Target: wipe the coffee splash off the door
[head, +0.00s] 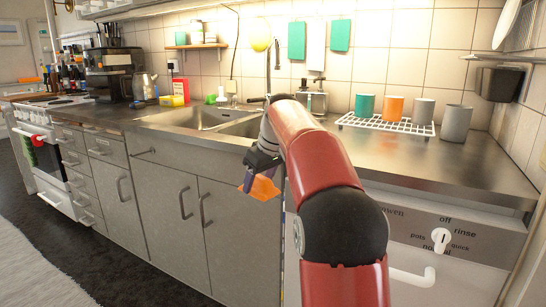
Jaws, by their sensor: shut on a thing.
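My gripper (252,178) is in front of the sink cupboard, just below the worktop edge. It is shut on an orange cloth (264,188), which sticks out below and to the right of the fingers. Behind it is a grey cupboard door (228,238) with a vertical handle at its left. A second grey door (158,205) is to its left. I see no coffee splash on the visible door surfaces. My arm and the cloth hide part of the front at the right. I cannot tell whether the cloth touches the door.
The dishwasher front (443,243) with a dial and white handle is right of my arm. Above are the sink (200,118), a white rack (385,127) with several cups, and a grey canister (456,123). The cooker (45,160) is far left. The dark floor before the doors is clear.

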